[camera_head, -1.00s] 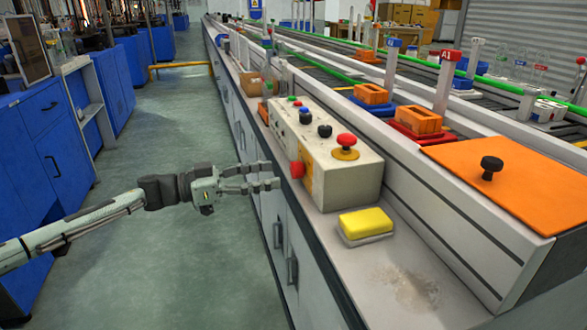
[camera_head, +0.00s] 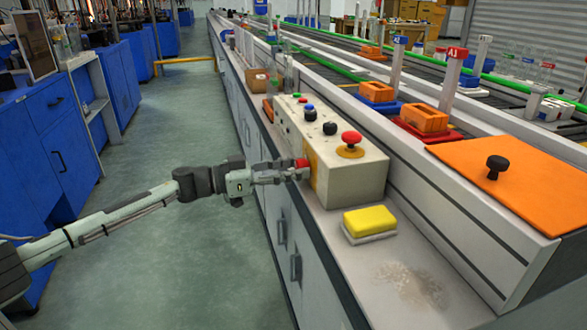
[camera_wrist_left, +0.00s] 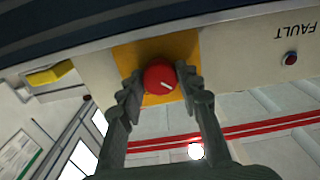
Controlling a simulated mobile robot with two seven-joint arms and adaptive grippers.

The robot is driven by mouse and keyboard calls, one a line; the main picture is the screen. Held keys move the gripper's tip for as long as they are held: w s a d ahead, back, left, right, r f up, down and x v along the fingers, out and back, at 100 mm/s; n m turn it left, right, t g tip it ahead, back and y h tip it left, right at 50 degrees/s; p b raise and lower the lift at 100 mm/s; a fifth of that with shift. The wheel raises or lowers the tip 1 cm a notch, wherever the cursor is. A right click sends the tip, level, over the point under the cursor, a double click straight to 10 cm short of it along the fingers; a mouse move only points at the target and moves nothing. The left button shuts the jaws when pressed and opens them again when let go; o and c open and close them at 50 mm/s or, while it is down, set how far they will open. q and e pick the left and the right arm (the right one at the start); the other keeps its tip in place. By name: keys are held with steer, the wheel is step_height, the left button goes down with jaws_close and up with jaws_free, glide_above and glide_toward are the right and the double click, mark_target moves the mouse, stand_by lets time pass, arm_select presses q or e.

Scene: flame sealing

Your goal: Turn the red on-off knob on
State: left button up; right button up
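My left gripper (camera_head: 290,171) reaches the knob from the left. In the wrist view its two fingers (camera_wrist_left: 160,84) stand on either side of the knob and appear to touch its sides. In the head view the fingers hide part of the knob. My right gripper is not in view.
A red mushroom button (camera_head: 351,139) and smaller black, blue and green controls are on the box top. A yellow sponge-like block (camera_head: 369,222) lies on the bench in front. An orange plate (camera_head: 495,185) with a black knob is at right. The aisle floor is clear.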

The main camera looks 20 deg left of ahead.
arm_select(q)
steer(key=c, duration=0.3)
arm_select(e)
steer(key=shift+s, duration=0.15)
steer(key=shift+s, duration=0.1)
